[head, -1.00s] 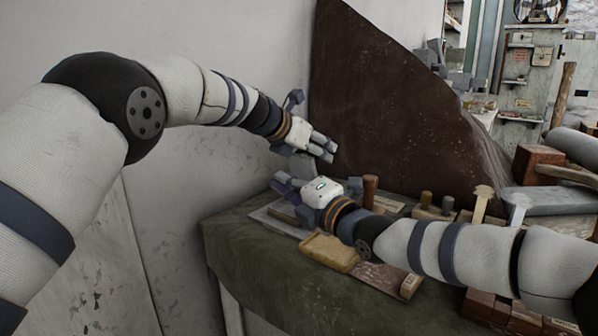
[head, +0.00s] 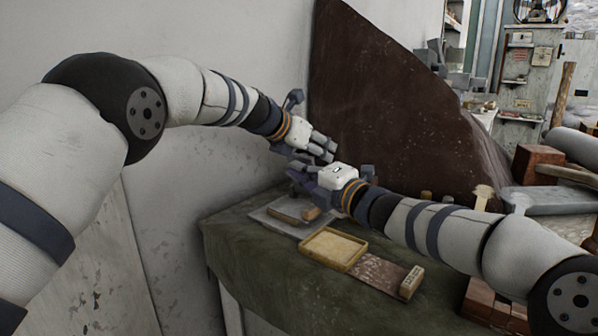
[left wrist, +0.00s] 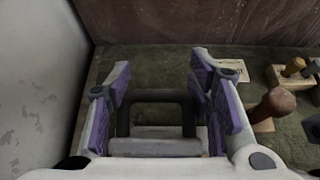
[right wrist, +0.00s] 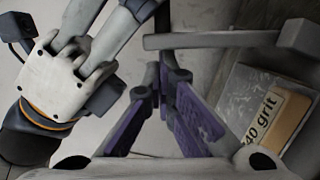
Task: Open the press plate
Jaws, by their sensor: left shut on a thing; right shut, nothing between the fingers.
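My left gripper (head: 322,150) hangs over the far left of the bench. In the left wrist view its fingers (left wrist: 158,95) stand on both sides of a dark grey frame-shaped handle (left wrist: 155,96), with a pale grey piece below it. I take this handle to belong to the press plate; the fingers hide part of it, and I cannot tell how far the plate is raised. My right gripper (head: 300,178) is just below and beside the left one. In the right wrist view its fingertips (right wrist: 160,80) are together and empty, close to a grey bar (right wrist: 220,40).
A sanding block marked "40 grit" (right wrist: 275,112) lies on a grey board (right wrist: 240,90). A yellow tray (head: 334,262) lies in front on the green cloth (head: 235,250). A wooden-handled tool (left wrist: 272,106) stands right of my left gripper. A brown slab (head: 390,110) and the wall bound the back.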

